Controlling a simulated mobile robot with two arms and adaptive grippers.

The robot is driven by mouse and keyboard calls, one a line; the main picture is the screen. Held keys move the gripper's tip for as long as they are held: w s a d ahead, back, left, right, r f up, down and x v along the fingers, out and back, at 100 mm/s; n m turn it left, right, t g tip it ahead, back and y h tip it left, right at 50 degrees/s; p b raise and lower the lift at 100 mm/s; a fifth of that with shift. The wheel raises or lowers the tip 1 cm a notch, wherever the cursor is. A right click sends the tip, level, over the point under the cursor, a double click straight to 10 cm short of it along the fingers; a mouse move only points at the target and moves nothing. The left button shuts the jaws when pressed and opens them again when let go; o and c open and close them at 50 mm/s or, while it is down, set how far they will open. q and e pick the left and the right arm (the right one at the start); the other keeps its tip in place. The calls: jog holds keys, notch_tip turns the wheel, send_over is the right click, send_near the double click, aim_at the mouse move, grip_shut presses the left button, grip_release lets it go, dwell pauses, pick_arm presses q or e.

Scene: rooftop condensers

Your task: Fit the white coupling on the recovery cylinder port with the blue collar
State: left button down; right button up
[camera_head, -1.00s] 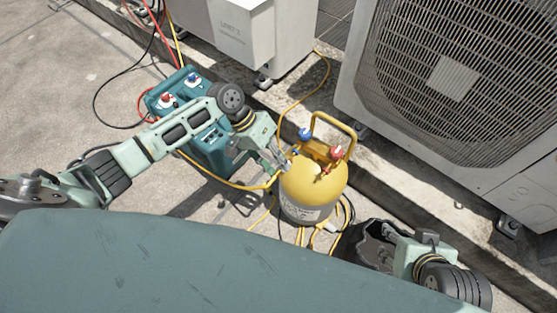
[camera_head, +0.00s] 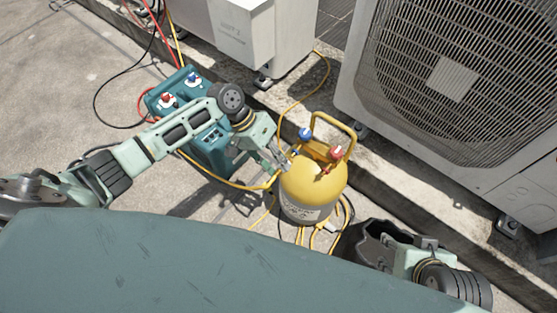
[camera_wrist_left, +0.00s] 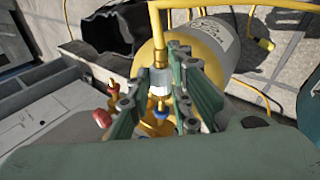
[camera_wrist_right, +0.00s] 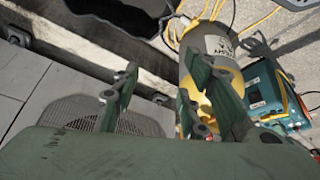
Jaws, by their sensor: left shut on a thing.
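The yellow recovery cylinder (camera_head: 314,187) stands upright, with a blue valve part (camera_head: 305,134) and a red valve part (camera_head: 337,153) on top. My left gripper (camera_head: 283,161) is at the cylinder's upper left side. In the left wrist view its fingers (camera_wrist_left: 158,88) are shut on the white coupling (camera_wrist_left: 159,77), at the end of a yellow hose. The blue part (camera_wrist_left: 160,113) shows just below the coupling there, and a red part (camera_wrist_left: 102,118) left of it. Whether the coupling sits on a port is hidden. My right gripper (camera_wrist_right: 152,103) is open and empty, with fingers well apart.
A black open container (camera_head: 366,243) is to the right of the cylinder, near my right arm. Condenser units (camera_head: 460,85) stand behind a concrete kerb. Yellow hoses lie around the cylinder's base.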

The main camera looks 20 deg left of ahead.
aim_at(296, 151)
jog(key=shift+s+d, duration=0.1)
jog(key=shift+s, duration=0.05)
jog(key=shift+s+d+f, duration=0.1)
jog(key=shift+s, duration=0.1)
jog(key=shift+s+g, duration=0.25)
jog(key=shift+g, duration=0.05)
jog(key=shift+s+d+f, duration=0.1)
jog(key=shift+s, duration=0.15)
jog(key=shift+s, duration=0.2)
pick_arm(q)
jog(key=shift+w+d, duration=0.25)
jog(key=shift+w, duration=0.45)
pick_arm(e)
jog(key=shift+w, duration=0.7)
pick_arm(q)
jog(key=shift+w, duration=0.1)
pick_arm(e)
jog(key=shift+a, duration=0.2)
dwell(0.4)
pick_arm(q)
jog(key=shift+w+d, duration=0.15)
jog(key=shift+w, duration=0.35)
pick_arm(e)
jog(key=shift+w+d, duration=0.1)
dwell(0.5)
